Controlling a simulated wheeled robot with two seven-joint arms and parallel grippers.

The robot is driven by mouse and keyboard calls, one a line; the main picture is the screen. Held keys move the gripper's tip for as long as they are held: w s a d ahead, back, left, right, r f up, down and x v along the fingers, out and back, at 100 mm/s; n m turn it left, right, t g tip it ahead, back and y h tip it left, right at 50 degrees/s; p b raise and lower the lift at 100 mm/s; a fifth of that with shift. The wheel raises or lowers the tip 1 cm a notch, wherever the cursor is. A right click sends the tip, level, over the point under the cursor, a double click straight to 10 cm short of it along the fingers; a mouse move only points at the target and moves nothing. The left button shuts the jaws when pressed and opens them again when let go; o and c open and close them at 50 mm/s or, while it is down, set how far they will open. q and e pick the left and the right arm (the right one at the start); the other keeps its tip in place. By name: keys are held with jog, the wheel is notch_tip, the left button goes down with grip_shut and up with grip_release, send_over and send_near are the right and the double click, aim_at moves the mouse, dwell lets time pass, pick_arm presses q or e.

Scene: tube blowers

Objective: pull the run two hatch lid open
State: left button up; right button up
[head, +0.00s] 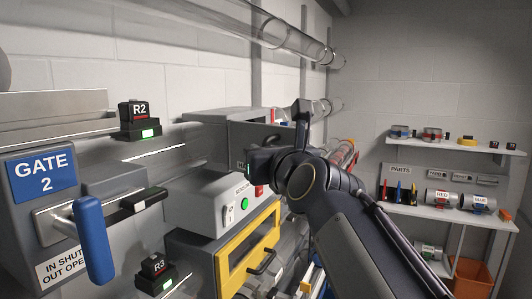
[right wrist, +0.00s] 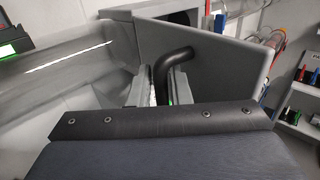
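The hatch lid is a flat grey panel (right wrist: 225,62) in the right wrist view, with a bent black handle (right wrist: 175,56). It stands at an angle to its grey housing, and a dark opening (right wrist: 180,18) shows behind its upper edge. In the head view the grey lid (head: 258,134) is partly hidden behind my right arm. My right gripper (right wrist: 161,90) has its fingers on both sides of the handle and looks shut on it. In the head view the right gripper (head: 262,162) is at the lid's front. My left gripper is not in view.
A Gate 2 panel (head: 40,170) with a blue handle (head: 94,240) stands at left. Below the hatch are a white button box (head: 222,200) and a yellow-framed door (head: 228,265). Clear tubes (head: 245,22) run overhead. Parts shelves (head: 450,215) are at right.

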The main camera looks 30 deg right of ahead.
jog(key=shift+w, duration=0.2)
jog(key=s+a+b, duration=0.1)
jog(key=s+b, duration=0.1)
jog(key=s, duration=0.5)
jog(key=shift+s, duration=0.4)
jog(key=s+a+f+m+g+y, duration=0.1)
jog(key=s+f+m+g, duration=0.3)
jog(key=f+m, duration=0.8)
jog(key=s+a+f+m+g+y+b, duration=0.1)
jog(key=s+f+m+g+y, duration=0.2)
jog(key=f+m, duration=0.9)
jog(key=s+a+f+m+g+y+b, duration=0.1)
jog(key=s+f+m+g, duration=0.4)
jog(key=f, duration=1.4)
jog(key=s+a+m+y, duration=0.1)
jog(key=s+m, duration=0.2)
jog(key=m, duration=0.4)
jog(key=shift+s+f, duration=0.25)
jog(key=shift+s, duration=0.05)
jog(key=shift+d+r, duration=0.1)
jog(key=shift+d, duration=0.05)
